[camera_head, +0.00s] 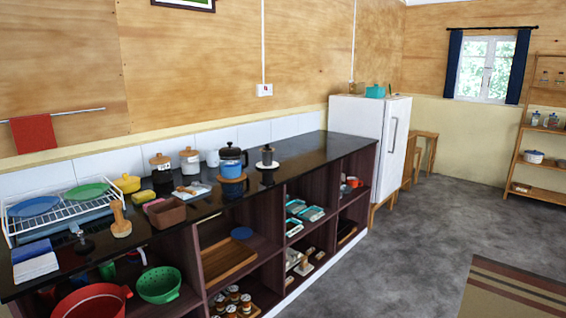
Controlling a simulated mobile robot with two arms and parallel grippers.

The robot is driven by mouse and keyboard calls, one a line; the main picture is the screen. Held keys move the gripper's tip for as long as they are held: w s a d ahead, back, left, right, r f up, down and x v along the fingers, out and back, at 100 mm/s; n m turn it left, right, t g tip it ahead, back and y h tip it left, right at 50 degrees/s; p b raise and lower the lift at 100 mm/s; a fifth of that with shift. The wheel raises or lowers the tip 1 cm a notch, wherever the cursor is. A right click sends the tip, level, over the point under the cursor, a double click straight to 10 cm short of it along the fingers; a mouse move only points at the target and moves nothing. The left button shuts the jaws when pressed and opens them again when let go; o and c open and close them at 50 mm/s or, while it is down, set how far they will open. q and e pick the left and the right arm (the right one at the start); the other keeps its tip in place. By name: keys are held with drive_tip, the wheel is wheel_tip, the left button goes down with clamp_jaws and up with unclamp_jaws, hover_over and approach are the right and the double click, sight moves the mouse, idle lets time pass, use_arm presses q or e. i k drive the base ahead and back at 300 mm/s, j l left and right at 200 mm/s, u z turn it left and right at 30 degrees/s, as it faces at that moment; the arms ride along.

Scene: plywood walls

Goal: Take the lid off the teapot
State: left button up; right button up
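A dark blue pot with a black lid and a side handle (231,161), which looks like the teapot, stands upright on a round wooden trivet (233,179) on the black countertop. Its lid (230,148) appears seated on top. Neither of my grippers is in view, and nothing touches the pot.
A small dark item with a pale middle (267,158) stands right of the pot. Lidded jars (190,160), a brown box (166,213) and a dish rack (62,212) are to the left. Open shelves lie below. A white fridge (365,135) stands beyond. Grey floor (400,240) is clear.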

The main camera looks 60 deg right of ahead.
sight(223, 152)
drive_tip(key=z, duration=1.7)
drive_tip(key=i+z, duration=0.1)
drive_tip(key=z, duration=0.2)
drive_tip(key=i+z, duration=0.15)
drive_tip(key=z, duration=0.2)
